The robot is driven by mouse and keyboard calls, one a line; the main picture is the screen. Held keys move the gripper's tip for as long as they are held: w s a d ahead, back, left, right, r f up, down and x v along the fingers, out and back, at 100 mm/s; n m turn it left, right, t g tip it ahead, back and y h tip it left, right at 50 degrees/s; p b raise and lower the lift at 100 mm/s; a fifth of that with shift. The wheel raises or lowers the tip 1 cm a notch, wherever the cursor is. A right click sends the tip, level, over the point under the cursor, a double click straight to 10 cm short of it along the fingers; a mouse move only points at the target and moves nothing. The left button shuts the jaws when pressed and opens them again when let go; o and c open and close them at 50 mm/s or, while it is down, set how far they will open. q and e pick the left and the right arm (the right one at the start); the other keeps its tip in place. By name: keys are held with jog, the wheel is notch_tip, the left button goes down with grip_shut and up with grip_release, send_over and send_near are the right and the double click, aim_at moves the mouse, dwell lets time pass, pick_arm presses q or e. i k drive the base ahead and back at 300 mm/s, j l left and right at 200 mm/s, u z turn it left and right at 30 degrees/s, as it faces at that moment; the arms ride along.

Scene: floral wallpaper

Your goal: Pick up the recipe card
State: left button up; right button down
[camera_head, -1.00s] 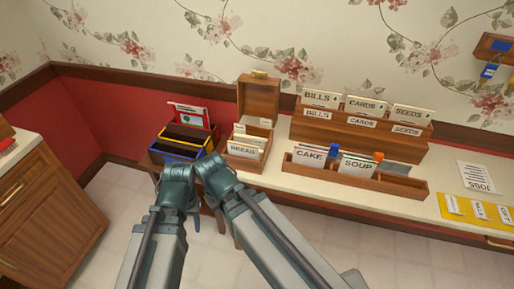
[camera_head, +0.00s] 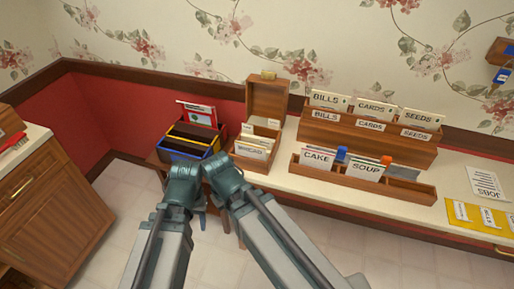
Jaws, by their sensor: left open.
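Several labelled cards stand in wooden holders on the counter; I cannot tell for certain which is the recipe card. A BREAD card (camera_head: 249,150) stands in a small wooden box (camera_head: 250,165) with its lid raised. CAKE (camera_head: 318,159) and SOUP (camera_head: 366,171) cards stand upright in a low wooden rack (camera_head: 414,192). My left gripper (camera_head: 204,168) is low in front of the BREAD box and the dark file box, apart from the rack cards. It is open; its fingertips are hard to make out.
A blue-and-yellow file box (camera_head: 182,154) stands left of the BREAD box. A tiered holder (camera_head: 367,140) with BILLS, CARDS and SEEDS stands at the back. A JOBS sheet (camera_head: 488,184) and yellow strip (camera_head: 478,215) lie at right. A wooden cabinet (camera_head: 50,215) stands left.

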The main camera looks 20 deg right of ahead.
aim_at(321, 160)
jog(key=l+z, duration=0.1)
jog(key=z, duration=0.3)
jog(key=i+z, duration=0.15)
jog(key=z, duration=0.7)
jog(key=i+z, duration=0.15)
jog(key=z, duration=0.25)
